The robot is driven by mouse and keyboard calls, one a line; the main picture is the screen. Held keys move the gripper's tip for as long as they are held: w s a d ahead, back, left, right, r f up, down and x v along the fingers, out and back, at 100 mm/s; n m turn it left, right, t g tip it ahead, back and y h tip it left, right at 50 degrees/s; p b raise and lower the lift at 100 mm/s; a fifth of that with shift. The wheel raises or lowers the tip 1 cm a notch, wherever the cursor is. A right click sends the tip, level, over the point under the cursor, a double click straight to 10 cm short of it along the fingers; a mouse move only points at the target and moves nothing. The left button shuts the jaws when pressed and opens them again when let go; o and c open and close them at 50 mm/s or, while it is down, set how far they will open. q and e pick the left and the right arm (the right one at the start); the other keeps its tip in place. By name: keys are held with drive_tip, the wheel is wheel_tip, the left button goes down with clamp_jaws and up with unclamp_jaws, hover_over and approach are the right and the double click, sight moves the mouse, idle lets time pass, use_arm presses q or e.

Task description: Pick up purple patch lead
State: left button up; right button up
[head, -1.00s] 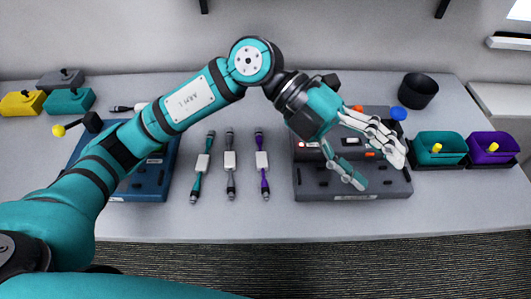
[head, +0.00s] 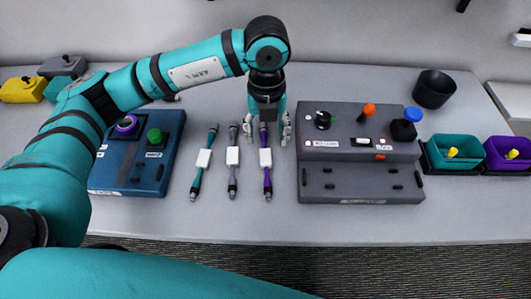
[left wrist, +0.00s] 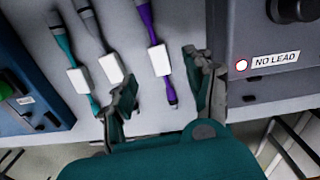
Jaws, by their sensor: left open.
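The purple patch lead (head: 267,180) lies on the table, running front to back, with a white label block at its middle. It is the rightmost of three leads. My left gripper (head: 267,138) is open above its far part, with the fingers either side of it. In the left wrist view the purple lead (left wrist: 147,25) runs between the fingers of my left gripper (left wrist: 160,95), and neither finger clearly touches it. The grey lead (head: 232,178) and the teal lead (head: 200,177) lie to its left. My right gripper is not in view.
A dark grey control box (head: 350,190) stands close to the right of the purple lead, and a blue box (head: 135,180) stands at the left. Teal (head: 455,142) and purple (head: 502,143) bins and a black cup (head: 434,88) are at the right. Bare table lies in front.

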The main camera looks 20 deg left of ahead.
sight(266, 154)
use_arm(q)
drive_tip(key=shift+f, duration=0.9)
wheel_tip(266, 154, down, 5)
drive_tip(key=shift+s+r+p, duration=0.1)
drive_tip(key=shift+s+p, duration=0.05)
drive_tip(key=shift+p, duration=0.6)
drive_tip(key=shift+f, duration=0.3)
drive_tip(key=shift+c, duration=0.4)
clamp_jaws()
